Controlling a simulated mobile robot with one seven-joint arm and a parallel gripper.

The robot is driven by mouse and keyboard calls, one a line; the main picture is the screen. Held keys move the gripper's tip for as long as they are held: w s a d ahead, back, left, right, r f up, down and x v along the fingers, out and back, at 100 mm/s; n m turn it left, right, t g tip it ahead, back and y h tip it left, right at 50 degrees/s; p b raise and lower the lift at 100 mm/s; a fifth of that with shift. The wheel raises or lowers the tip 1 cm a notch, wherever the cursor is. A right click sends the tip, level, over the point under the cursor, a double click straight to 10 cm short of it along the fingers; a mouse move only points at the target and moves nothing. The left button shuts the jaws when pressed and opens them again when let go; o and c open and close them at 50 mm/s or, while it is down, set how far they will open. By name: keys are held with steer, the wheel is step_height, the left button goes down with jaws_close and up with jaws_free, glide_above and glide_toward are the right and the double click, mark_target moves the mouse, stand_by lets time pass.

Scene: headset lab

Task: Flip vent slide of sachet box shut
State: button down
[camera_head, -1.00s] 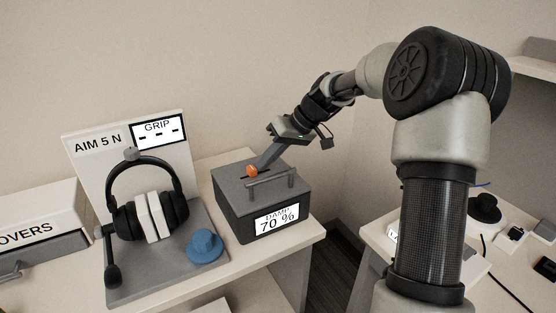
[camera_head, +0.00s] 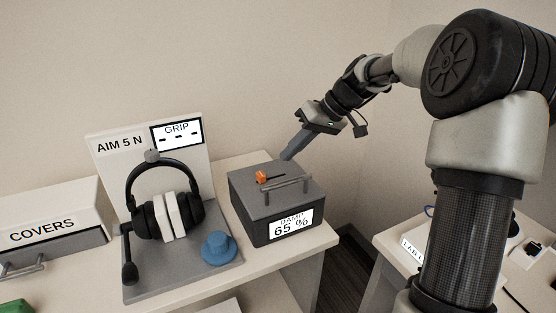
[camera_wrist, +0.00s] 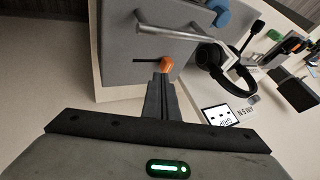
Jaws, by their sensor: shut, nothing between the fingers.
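The sachet box (camera_head: 245,208) is a dark grey box with a handle bar on its lid and a front display reading DAMP 65 %. Its orange vent slide knob (camera_head: 261,177) sits at the left part of a dark slot in the lid. In the wrist view the orange knob (camera_wrist: 166,63) shows at one end of the slot, just beyond the fingertips. My gripper (camera_head: 287,157) is shut and empty, above the back edge of the lid. It appears apart from the knob.
The lid's handle bar (camera_head: 286,184) stands in front of the slot. Left of the box is a headset (camera_head: 150,215) on a stand with a GRIP display, with a blue knob (camera_head: 217,247) beside it. A COVERS box (camera_head: 45,230) stands further left.

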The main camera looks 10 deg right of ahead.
steer(key=p+v, duration=0.1)
steer(key=v, duration=0.9)
steer(key=shift+p, duration=0.35)
steer(key=shift+f, duration=0.15)
